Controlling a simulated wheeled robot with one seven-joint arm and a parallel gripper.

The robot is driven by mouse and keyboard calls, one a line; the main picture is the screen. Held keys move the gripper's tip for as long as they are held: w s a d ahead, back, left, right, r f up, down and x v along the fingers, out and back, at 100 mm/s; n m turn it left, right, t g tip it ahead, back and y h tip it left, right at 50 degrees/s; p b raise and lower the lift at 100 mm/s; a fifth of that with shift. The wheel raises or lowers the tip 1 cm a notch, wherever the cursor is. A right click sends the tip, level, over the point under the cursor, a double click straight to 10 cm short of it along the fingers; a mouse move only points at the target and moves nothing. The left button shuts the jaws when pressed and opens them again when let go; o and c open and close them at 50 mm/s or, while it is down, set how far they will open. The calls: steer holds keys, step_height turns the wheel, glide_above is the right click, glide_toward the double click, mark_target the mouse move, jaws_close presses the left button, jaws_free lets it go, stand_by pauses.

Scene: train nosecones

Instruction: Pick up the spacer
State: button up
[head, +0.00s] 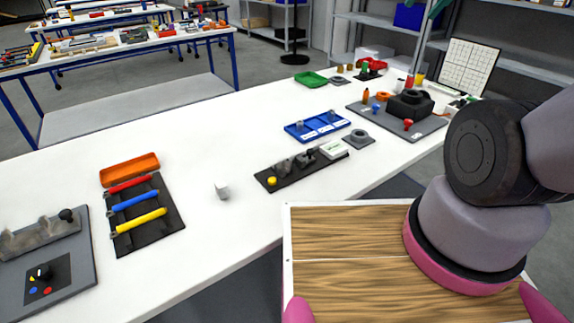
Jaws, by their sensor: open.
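A small pale grey block (222,190) sits alone on the white table, left of the middle of the head view. It looks like the spacer, but it is too small to be sure. Nothing touches it. My gripper is not in view; only thick links of my arm show at the right, well apart from the block.
On the white table (240,120), a black holder (146,215) with red, blue and yellow tools lies left of the block. A dark strip (292,170) with small parts is to its right. A grey panel (45,275) stands front left. Bare tabletop surrounds the block.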

steer(key=o, duration=0.3)
steer(key=shift+o, duration=0.5)
steer(key=shift+w+a, duration=0.1)
steer(key=n+g+h, duration=0.2)
steer(key=n+g, duration=0.5)
steer(key=n, duration=2.1)
glide_above(287, 160)
steer(key=f, duration=3.5)
steer(key=shift+s, duration=0.2)
steer(key=shift+w+f, duration=0.15)
steer(key=shift+f, duration=1.3)
steer(key=shift+w+f, duration=0.1)
steer(key=shift+f, duration=1.3)
